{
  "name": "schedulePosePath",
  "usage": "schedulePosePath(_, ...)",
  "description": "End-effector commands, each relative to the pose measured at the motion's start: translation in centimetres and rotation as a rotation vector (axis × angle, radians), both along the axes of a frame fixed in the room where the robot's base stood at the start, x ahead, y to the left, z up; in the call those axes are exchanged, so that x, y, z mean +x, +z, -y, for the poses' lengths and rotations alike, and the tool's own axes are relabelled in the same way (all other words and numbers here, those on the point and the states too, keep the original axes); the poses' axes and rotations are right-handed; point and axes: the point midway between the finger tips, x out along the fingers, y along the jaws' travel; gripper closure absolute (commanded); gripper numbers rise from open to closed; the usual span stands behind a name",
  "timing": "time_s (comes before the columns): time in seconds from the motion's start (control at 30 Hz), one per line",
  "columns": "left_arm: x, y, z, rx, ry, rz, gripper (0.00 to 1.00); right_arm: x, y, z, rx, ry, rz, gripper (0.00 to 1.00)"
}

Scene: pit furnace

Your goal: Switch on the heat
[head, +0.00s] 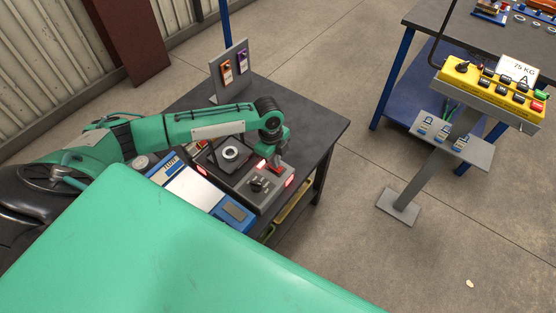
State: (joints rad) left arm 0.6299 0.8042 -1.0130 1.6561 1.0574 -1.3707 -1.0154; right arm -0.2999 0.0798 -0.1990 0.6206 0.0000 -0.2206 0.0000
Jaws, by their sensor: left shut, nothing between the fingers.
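A dark grey box-shaped unit (250,203) stands on the dark table, with red-lit spots on its edges and a small dark knob or switch (258,185) on its top. Behind it is a dark square recess with a pale ring (231,153) in it. My left gripper (276,167) points down over the unit's far right part, close to a red piece there. It is shut and empty, a little behind and right of the dark knob. I cannot tell whether its tips touch anything. My right gripper is not in view.
An upright grey panel (233,90) with orange and purple items stands at the table's back. A blue-and-white device (190,186) lies left of the unit. A yellow button box (492,86) on a grey stand is at right. Floor between is clear.

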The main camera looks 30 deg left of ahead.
Motion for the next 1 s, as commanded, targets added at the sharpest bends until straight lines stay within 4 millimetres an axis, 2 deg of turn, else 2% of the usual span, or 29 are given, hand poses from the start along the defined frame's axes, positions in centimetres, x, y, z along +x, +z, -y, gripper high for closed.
schedulePosePath(0.3, 0.0, 0.0, -0.1, 0.0, 0.0, 0.0, 1.0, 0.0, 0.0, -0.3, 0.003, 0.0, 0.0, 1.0)
schedulePosePath(0.47, 0.1, 1.2, -0.3, 0.002, 0.0, 0.002, 1.0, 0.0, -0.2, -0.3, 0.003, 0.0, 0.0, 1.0)
schedulePosePath(0.57, 0.1, 2.9, -0.5, 0.002, 0.0, 0.002, 1.0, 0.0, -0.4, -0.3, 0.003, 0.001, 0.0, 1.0)
schedulePosePath(0.8, 0.2, 8.5, -1.2, 0.0, -0.001, 0.004, 1.0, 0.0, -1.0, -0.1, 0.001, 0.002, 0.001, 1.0)
schedulePosePath(1.0, 0.3, 12.0, -1.6, 0.0, 0.0, 0.002, 1.0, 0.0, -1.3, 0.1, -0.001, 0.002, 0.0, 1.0)
